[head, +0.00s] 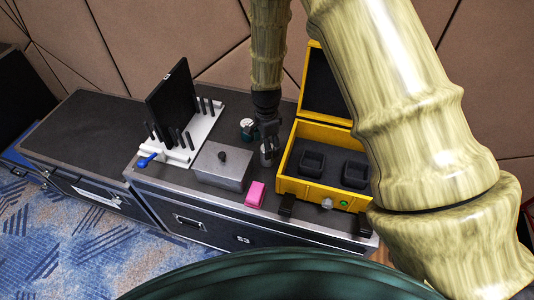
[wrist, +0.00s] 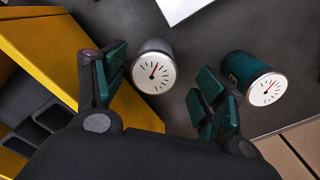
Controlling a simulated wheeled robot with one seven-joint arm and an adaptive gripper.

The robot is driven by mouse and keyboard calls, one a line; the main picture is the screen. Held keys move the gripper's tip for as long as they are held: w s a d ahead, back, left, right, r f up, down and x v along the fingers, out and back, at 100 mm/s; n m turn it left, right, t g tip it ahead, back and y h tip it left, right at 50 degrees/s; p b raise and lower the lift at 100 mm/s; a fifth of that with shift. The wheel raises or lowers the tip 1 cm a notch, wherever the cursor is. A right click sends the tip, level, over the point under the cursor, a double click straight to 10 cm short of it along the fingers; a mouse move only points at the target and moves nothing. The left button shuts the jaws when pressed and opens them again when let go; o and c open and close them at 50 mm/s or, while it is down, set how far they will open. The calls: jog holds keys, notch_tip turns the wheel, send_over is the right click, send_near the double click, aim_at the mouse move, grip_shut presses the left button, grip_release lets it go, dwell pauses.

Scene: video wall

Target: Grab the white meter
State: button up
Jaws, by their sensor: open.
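A meter with a pale grey body and a white dial (wrist: 154,72) stands on the dark case top; I take it as the white meter. It also shows in the head view as a small pale cylinder (head: 266,156) below my gripper (head: 267,140). In the wrist view my gripper (wrist: 162,66) is open, its green-padded fingers on either side of this meter, with gaps visible between pads and meter. A second meter with a dark green body (wrist: 246,72) stands to the right, outside the right finger; it also shows in the head view (head: 247,128).
An open yellow case (head: 318,191) with black foam stands right of my gripper. A grey metal box (head: 222,166) with a black knob and a pink block (head: 256,194) sit nearer the front edge. A white rack (head: 205,128) holding a black panel stands left. A wall is behind.

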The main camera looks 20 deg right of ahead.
jog(key=shift+f, duration=0.2)
jog(key=shift+s, duration=0.35)
jog(key=shift+d+f+p, duration=0.15)
jog(key=shift+f+p, duration=1)
jog(key=shift+f, duration=1.45)
jog(key=c, duration=1.2)
